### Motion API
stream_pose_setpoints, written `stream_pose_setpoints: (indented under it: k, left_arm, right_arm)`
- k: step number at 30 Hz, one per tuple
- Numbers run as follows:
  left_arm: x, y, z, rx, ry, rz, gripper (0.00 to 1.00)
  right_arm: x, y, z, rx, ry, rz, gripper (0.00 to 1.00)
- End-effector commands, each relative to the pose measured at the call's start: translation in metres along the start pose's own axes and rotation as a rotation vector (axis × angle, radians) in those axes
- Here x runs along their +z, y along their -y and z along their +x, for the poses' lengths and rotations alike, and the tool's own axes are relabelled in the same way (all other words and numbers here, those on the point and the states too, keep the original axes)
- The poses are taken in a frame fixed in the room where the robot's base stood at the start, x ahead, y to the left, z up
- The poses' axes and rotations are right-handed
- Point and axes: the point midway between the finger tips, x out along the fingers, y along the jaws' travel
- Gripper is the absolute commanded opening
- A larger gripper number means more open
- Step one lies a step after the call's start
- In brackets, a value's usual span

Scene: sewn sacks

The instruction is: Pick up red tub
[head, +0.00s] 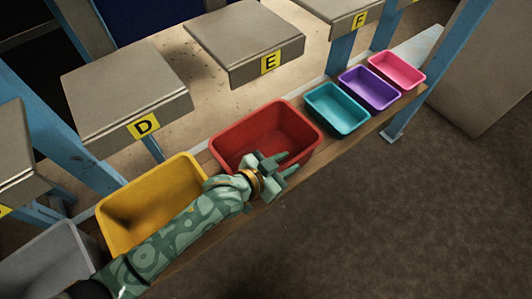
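The red tub (237,132) stands on a wooden shelf, between a yellow tub and a teal tub. It looks empty, and part of its near side is hidden behind my gripper. My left gripper (287,164) is in front of the tub's near rim, overlapping it in the picture. Its two fingers are apart with nothing between them. I cannot tell whether a finger touches the rim. My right gripper is not in view.
The yellow tub (125,207) and a grey tub (48,267) sit to the left, partly behind my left arm. Teal (338,120), purple (370,98) and pink tubs (397,80) sit to the right. Platforms marked D, E and F stand behind. The floor in front is clear.

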Motion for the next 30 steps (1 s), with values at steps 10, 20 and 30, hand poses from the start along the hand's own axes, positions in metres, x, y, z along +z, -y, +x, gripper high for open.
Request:
stream_pose_setpoints:
  k: [10,20,30]
  left_arm:
    - [-0.0004,0.0002,0.0004,0.000,0.000,0.001,0.01]
    - [0.0000,0.0002,0.0003,0.000,0.001,0.000,0.00]
    - [0.0004,0.0001,0.0002,0.000,0.001,0.000,0.00]
  right_arm:
    - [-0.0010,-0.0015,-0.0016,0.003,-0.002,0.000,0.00]
    - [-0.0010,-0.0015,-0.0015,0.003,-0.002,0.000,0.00]
    - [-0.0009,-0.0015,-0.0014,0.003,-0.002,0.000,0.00]
